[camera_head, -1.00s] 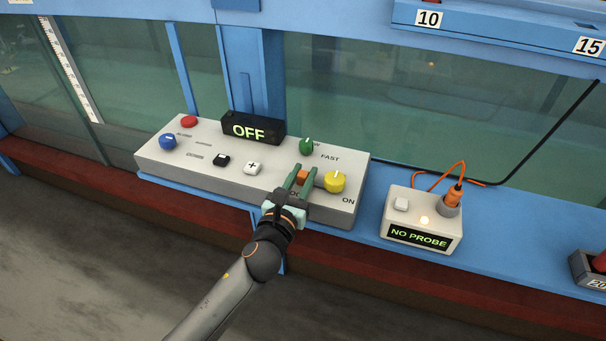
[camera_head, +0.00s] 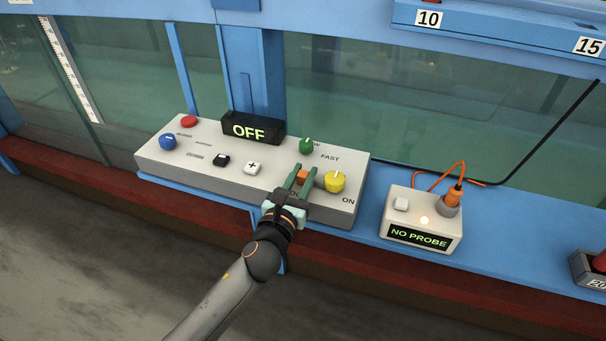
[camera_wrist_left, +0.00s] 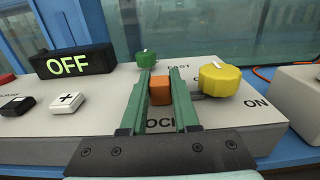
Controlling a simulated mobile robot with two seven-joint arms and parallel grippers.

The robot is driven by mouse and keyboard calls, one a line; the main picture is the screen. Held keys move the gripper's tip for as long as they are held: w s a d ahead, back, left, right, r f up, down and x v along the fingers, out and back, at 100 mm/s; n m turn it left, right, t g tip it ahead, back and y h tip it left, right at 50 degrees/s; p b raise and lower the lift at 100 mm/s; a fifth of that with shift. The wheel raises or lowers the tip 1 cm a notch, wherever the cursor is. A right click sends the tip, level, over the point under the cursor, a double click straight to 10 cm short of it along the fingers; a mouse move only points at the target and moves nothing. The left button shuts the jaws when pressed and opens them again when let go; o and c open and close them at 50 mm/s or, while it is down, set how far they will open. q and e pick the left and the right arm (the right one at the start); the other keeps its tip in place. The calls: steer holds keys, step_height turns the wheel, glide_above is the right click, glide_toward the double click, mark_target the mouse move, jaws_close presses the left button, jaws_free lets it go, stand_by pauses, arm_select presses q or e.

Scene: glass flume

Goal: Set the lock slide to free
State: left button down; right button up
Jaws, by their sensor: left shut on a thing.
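The lock slide is a small orange block (camera_head: 302,175) on the sloped top of the grey control panel (camera_head: 240,185). It also shows in the left wrist view (camera_wrist_left: 160,90), on a short grey track leading right toward the yellow knob. My left gripper (camera_head: 302,174) is shut on the orange block, with a green finger on each side of it. A label below the block is partly hidden by the gripper; "OC" can be read in the left wrist view. My right gripper is not in view.
A yellow knob (camera_head: 335,182) stands close to the right finger, and a green knob (camera_head: 306,146) stands behind. The black display (camera_head: 252,130) reads OFF. White and black buttons lie to the left. A probe box (camera_head: 421,220) reading NO PROBE stands to the right.

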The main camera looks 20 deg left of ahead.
arm_select(q)
steer(key=shift+a+r, duration=0.1)
steer(key=shift+a, duration=0.2)
steer(key=shift+w+a+p, duration=0.1)
steer(key=shift+a+p, duration=0.5)
steer(key=shift+a, duration=0.35)
steer(key=c, duration=0.6)
jaws_free()
steer(key=shift+a, duration=0.1)
steer(key=shift+c, duration=0.2)
